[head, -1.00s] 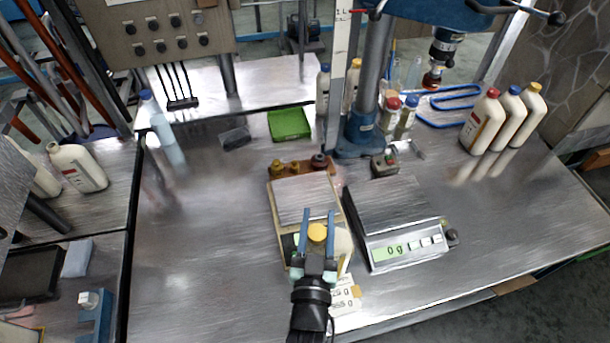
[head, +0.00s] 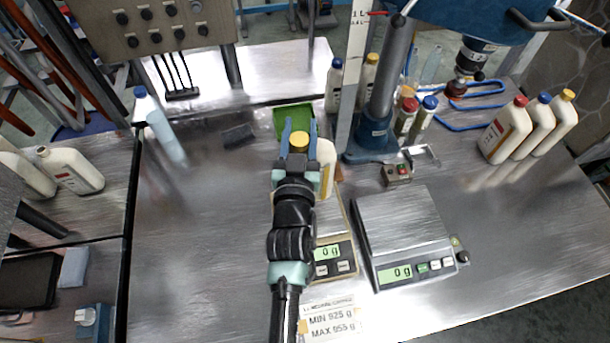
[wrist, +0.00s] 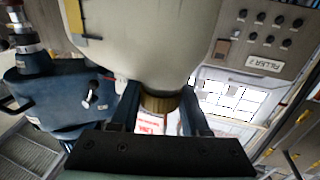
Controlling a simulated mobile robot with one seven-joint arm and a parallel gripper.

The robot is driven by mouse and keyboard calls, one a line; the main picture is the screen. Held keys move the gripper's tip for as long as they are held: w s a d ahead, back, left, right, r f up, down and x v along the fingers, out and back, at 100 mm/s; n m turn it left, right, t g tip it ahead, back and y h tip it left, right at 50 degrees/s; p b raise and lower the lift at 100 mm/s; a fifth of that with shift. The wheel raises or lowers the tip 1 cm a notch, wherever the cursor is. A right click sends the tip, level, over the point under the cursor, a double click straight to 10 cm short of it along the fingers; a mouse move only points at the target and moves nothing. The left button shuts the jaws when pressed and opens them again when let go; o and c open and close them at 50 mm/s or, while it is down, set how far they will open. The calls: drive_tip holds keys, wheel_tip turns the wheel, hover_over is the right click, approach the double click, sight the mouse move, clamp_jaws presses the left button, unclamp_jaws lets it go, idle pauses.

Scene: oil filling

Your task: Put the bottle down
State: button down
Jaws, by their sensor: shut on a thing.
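A white bottle (head: 326,165) with a yellow cap (head: 299,140) is in my gripper (head: 298,138). The fingers are shut on either side of the cap. In the head view the bottle overlaps the front of the green tray (head: 283,113) and the far end of the left scale; the gripper hides much of it. I cannot tell its exact height above these. In the wrist view the pale bottle body (wrist: 150,40) fills the upper middle, with the gold-coloured cap (wrist: 158,101) between the fingers (wrist: 158,112).
The left scale (head: 333,257) and right scale (head: 405,225) both read 0 g. A blue press column (head: 375,140), bottles and a small button box (head: 396,174) stand right of the tray. A blue-capped bottle (head: 160,127) is at the left.

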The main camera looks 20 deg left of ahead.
wheel_tip(320, 180, down, 9)
drive_tip(key=b, duration=0.8)
drive_tip(key=shift+r, duration=0.2)
drive_tip(key=shift+f, duration=0.15)
drive_tip(key=shift+c, duration=2)
unclamp_jaws()
drive_tip(key=shift+f, duration=0.2)
